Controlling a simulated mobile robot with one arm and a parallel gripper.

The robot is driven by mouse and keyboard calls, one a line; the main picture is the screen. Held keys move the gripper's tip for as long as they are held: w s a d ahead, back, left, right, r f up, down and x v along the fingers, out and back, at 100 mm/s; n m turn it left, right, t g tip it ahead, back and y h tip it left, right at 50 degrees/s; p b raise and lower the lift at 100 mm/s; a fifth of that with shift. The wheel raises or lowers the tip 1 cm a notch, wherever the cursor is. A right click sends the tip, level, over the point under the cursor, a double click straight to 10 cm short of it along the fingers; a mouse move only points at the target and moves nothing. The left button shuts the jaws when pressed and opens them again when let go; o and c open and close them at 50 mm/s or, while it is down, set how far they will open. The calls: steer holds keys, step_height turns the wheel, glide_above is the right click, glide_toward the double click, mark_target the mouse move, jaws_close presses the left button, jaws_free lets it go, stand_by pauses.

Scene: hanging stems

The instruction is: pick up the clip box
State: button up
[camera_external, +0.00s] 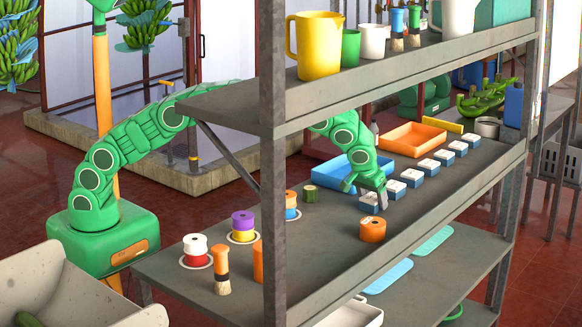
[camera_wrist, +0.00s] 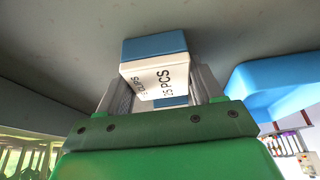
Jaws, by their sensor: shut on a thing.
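I cannot tell whether the box touches the shelf.
Several similar white-and-blue boxes (camera_external: 429,167) run in a row toward the back right. A blue tray (camera_external: 335,170) and an orange tray (camera_external: 412,139) lie behind. An orange roll (camera_external: 373,229) stands in front. The upper shelf (camera_external: 400,72) hangs overhead, with a post (camera_external: 272,170) at left.

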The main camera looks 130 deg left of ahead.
mark_target(375, 196)
steer(key=shift+r, duration=0.15)
steer(key=shift+r, duration=1.45)
steer(key=shift+s+d+r, duration=0.25)
steer(key=shift+s+r, duration=0.05)
steer(key=shift+r, duration=0.2)
steer(key=shift+s+d+r, duration=0.25)
steer(key=shift+s+r, duration=0.05)
steer(key=shift+r, duration=0.2)
steer(key=s+d+r, duration=0.8)
steer(key=s, duration=0.2)
steer(key=s+a+n+g, duration=0.2)
steer(key=s+a+n, duration=0.3)
steer(key=s+a, duration=0.95)
steer(key=shift+w+a+f, duration=1.25)
steer(key=shift+a+f, duration=0.2)
steer(key=shift+a, duration=0.25)
steer(key=shift+w+a+f, duration=1.25)
steer(key=shift+a+f, duration=0.25)
steer(key=shift+a, duration=0.25)
steer(key=shift+w+a+f, duration=1.25)
steer(key=shift+a+f, duration=0.2)
steer(key=shift+a, duration=0.25)
steer(key=shift+f, duration=0.1)
